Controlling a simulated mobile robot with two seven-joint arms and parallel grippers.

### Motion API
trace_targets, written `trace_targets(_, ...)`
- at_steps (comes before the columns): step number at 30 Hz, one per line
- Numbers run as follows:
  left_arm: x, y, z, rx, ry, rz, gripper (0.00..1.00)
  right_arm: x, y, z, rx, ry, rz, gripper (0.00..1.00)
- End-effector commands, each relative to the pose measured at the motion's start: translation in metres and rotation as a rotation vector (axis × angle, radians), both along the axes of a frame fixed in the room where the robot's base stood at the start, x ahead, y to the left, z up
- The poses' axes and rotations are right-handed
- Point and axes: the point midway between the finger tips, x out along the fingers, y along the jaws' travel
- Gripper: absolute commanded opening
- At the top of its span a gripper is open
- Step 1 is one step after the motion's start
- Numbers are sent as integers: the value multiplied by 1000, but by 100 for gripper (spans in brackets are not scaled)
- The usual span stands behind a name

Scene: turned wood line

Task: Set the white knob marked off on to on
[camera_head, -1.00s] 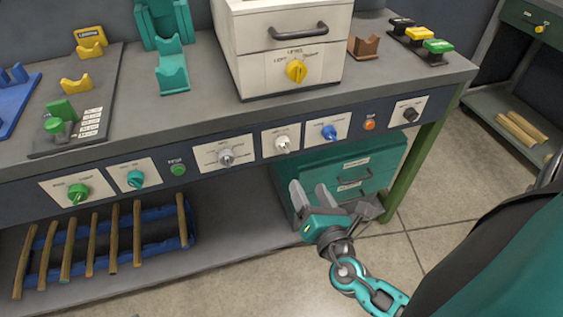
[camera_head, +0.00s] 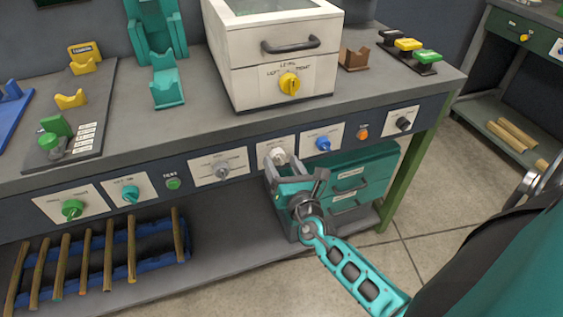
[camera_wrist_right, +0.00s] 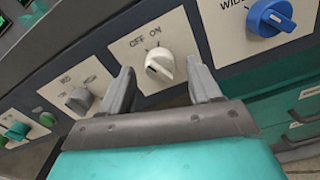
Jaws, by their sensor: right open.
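The white knob (camera_wrist_right: 159,64) sits on a pale plate (camera_wrist_right: 130,45) lettered OFF and ON in the right wrist view. In the head view the white knob (camera_head: 277,155) shows on the bench's front panel, just beyond my right gripper's fingertips. My right gripper (camera_wrist_right: 160,82) is open, with one grey finger on each side of the knob. I cannot tell whether either finger touches it. The gripper also shows in the head view (camera_head: 283,165). My left gripper is not in view.
A blue knob (camera_head: 323,144) is right of the white one, and a grey knob (camera_head: 222,170) is left. Teal drawers (camera_head: 352,180) stand below the panel. A white cabinet (camera_head: 243,60) stands on the bench above. Open floor (camera_head: 420,215) lies at right.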

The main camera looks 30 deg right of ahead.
Motion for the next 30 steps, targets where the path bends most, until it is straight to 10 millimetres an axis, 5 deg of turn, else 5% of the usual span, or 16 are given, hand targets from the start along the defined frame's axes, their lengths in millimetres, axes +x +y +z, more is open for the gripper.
trace_targets(13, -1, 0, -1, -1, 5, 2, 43, 11, -3, 0, 1, 1, -1, 63)
trace_targets(30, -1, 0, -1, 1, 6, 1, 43, 11, -3, 0, 1, 1, -1, 9)
